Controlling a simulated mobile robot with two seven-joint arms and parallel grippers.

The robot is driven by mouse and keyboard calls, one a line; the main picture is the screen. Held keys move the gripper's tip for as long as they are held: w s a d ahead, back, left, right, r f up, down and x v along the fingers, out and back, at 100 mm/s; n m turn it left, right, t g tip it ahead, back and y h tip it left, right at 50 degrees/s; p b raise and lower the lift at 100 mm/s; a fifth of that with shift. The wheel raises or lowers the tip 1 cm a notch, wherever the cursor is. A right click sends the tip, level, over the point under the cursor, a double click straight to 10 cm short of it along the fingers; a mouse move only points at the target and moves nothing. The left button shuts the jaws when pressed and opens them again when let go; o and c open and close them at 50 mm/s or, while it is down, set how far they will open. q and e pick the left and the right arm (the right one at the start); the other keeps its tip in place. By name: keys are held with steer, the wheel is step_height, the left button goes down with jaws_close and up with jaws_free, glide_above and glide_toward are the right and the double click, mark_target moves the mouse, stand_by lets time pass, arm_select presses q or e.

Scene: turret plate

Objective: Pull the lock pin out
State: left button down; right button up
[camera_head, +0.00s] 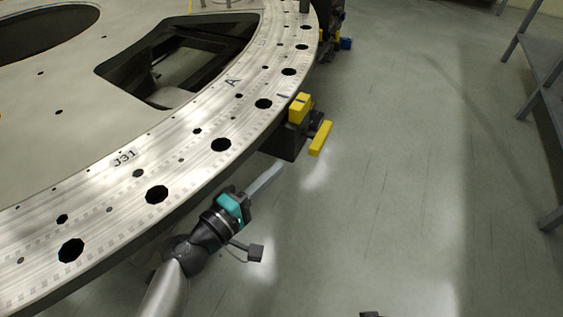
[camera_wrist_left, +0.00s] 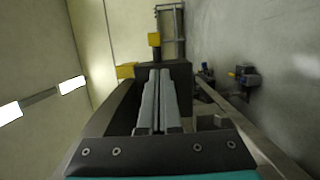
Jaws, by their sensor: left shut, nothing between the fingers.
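A dark bracket (camera_head: 290,139) is fixed at the outer edge of the turret plate (camera_head: 185,147). A yellow block (camera_head: 300,108) sits on top of it, and a yellow bar (camera_head: 320,138) sticks out on its outer side, seemingly the lock pin's handle. My left gripper (camera_head: 279,168) is shut and empty, just below and in front of the bracket in the head view, apart from the yellow bar. In the left wrist view its closed fingers (camera_wrist_left: 158,74) point at the dark bracket (camera_wrist_left: 179,71), with yellow parts beyond. The pin's shaft is hidden. My right gripper is not identifiable.
A second bracket with a blue part (camera_head: 346,43) stands farther along the plate's edge. A grey metal frame (camera_head: 540,80) stands at the right. The floor (camera_head: 400,170) between is clear. The plate's rim runs close beside my left arm.

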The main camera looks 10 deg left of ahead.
mark_target(315, 156)
arm_select(q)
steer(key=x, duration=0.7)
steer(key=shift+w+d, duration=0.2)
steer(key=shift+w, duration=0.15)
steer(key=shift+w+d, duration=0.3)
steer(key=shift+w, duration=0.2)
arm_select(e)
steer(key=shift+s+d+f, duration=0.1)
steer(key=shift+s+f, duration=0.05)
steer(key=shift+f, duration=0.3)
steer(key=shift+r, duration=0.1)
arm_select(q)
steer(key=d, duration=0.2)
steer(key=s+d, duration=0.1)
steer(key=shift+s+d, duration=0.1)
steer(key=shift+d, duration=0.3)
arm_select(e)
steer(key=shift+w+r, duration=0.15)
steer(key=shift+w, duration=0.1)
steer(key=shift+s, duration=0.15)
